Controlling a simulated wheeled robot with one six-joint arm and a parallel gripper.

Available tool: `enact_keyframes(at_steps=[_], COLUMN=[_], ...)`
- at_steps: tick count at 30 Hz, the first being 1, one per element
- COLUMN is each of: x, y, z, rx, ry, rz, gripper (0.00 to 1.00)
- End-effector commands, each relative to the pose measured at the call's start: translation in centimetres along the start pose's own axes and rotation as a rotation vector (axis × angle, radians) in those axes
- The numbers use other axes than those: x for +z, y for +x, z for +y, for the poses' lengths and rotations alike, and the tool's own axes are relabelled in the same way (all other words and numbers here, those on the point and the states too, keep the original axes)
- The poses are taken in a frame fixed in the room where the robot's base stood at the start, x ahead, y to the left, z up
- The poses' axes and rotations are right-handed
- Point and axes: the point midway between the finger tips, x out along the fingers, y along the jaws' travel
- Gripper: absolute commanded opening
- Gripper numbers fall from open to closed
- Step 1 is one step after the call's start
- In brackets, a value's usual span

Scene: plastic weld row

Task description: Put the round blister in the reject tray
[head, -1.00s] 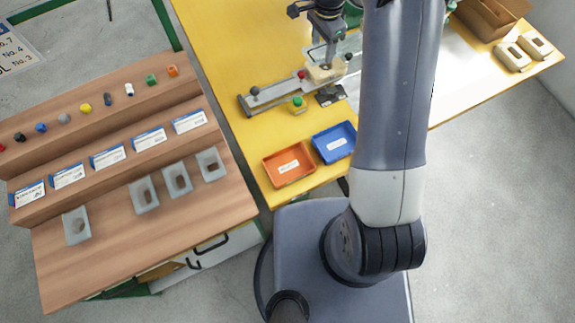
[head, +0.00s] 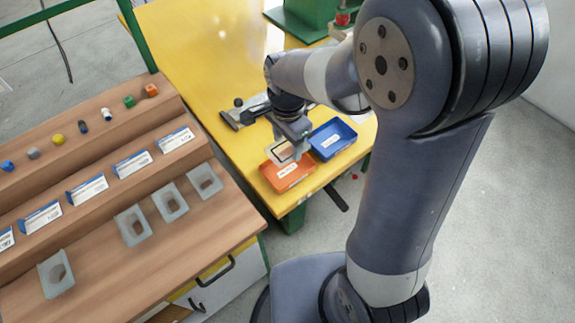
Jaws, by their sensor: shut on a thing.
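My gripper (head: 300,148) is shut on a pale, flat, framed piece, which I take to be the round blister (head: 280,152). Its shape is partly hidden by the gripper and too small to confirm as round. The piece is tilted and hangs over the back left part of the orange tray (head: 290,183). I cannot tell whether it touches the tray. The orange tray bears a white label too small to read, so I cannot confirm it is the reject tray. A blue tray (head: 347,127), also labelled, stands right beside it.
A wooden stepped rack (head: 200,247) at left holds small coloured parts, blue-and-white cards and several translucent blisters (head: 133,227). A metal rail fixture (head: 232,120) lies behind the trays on the yellow table (head: 180,50). A green machine (head: 300,18) stands at the back.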

Motion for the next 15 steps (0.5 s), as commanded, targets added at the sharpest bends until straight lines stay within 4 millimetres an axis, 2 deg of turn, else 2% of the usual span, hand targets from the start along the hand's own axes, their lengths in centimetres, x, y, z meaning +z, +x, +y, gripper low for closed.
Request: enact_keyframes(at_steps=[3,15], x=[0.0,0.0], y=[2.0,6.4], z=[0.1,0.0], rx=[0.004,0.002], ry=[0.000,0.001], rz=[-0.001,0.000], gripper=[0.41,0.41])
